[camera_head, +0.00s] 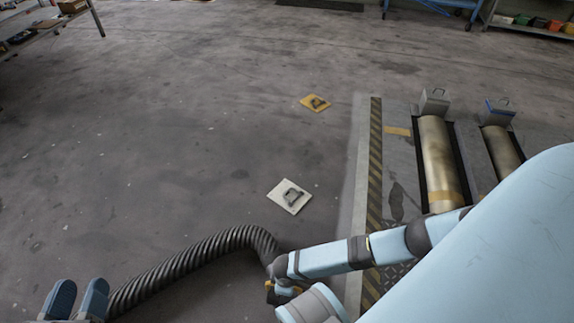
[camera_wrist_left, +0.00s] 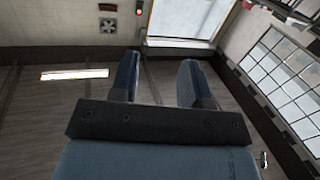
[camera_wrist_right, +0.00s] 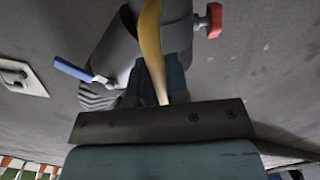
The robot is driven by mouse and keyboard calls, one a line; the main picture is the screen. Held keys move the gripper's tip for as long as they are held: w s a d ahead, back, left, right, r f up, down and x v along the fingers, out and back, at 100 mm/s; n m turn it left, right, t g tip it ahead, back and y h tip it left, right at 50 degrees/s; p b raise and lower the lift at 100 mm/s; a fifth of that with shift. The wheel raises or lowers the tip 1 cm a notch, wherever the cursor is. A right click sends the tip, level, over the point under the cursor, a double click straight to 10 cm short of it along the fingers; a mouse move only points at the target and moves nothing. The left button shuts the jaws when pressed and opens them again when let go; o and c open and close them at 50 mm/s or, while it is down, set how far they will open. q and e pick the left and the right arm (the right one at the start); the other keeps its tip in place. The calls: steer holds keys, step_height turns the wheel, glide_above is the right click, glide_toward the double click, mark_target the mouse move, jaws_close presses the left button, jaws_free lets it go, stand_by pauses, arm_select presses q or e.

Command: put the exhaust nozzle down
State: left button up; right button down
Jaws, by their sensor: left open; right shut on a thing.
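The exhaust nozzle (camera_wrist_right: 112,60) is grey, with a yellow handle (camera_wrist_right: 153,50), a blue lever (camera_wrist_right: 72,69) and a red knob (camera_wrist_right: 211,20). My right gripper (camera_wrist_right: 153,90) is shut on the yellow handle in the right wrist view. In the head view the nozzle is mostly hidden by my right arm; only a bit of yellow (camera_head: 271,291) shows at the end of the black ribbed hose (camera_head: 190,257). I cannot tell whether the nozzle touches the floor. My left gripper (camera_head: 77,296) is open and empty at the bottom left; it also shows in the left wrist view (camera_wrist_left: 160,75).
A white floor plate with a dark ring (camera_head: 290,196) and a yellow one (camera_head: 315,103) lie ahead. The roller bed with metal rollers (camera_head: 437,165) and a striped edge (camera_head: 375,150) is at the right. A shelf (camera_head: 28,28) stands far left. The floor between is clear.

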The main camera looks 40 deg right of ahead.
step_height(320, 180, down, 2)
steer(key=shift+w+f+b, duration=0.1)
steer(key=shift+b, duration=0.25)
steer(key=c, duration=1.1)
jaws_free()
arm_select(q)
steer(key=shift+w+a+r+m, duration=0.1)
steer(key=shift+w+a+m, duration=0.1)
steer(key=shift+w+m, duration=0.15)
arm_select(e)
step_height(320, 180, up, 7)
steer(key=p, duration=0.4)
steer(key=shift+a+p, duration=0.1)
steer(key=shift+p, duration=0.3)
step_height(320, 180, up, 4)
steer(key=shift+r+p, duration=0.1)
steer(key=shift+p, duration=1)
arm_select(q)
steer(key=shift+s+d+r+n+t, duration=0.25)
steer(key=shift+r+n, duration=0.2)
steer(key=shift+r, duration=0.4)
steer(key=shift+s+r+n+t, duration=0.15)
steer(key=shift+s+r+n, duration=0.3)
steer(key=shift+r, duration=0.35)
steer(key=shift+s+d+r+n+t, duration=0.2)
steer(key=shift+r+n, duration=0.25)
steer(key=shift+r, duration=0.4)
arm_select(e)
steer(key=shift+r, duration=0.5)
